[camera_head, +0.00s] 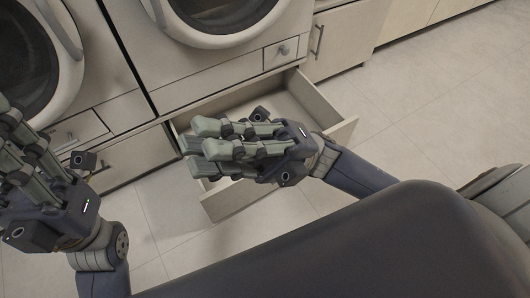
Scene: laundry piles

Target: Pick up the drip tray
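I cannot make out a drip tray in the head view. My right gripper (204,147), a hand with several grey-green fingers, is over an open drawer (335,131) below a washing machine. Its fingers point left, fairly straight, and hold nothing that I can see. The hand hides much of the drawer's inside; the part that shows looks empty. My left gripper (14,140) is at the left edge, partly cut off, with its fingers stretched up and left. It looks open and empty.
Two front-loading machines stand at the back, one upper left (66,70) and one at top centre (228,39). A closed cabinet drawer (342,38) with a dark handle is to the right. Pale tiled floor (450,110) is clear at right.

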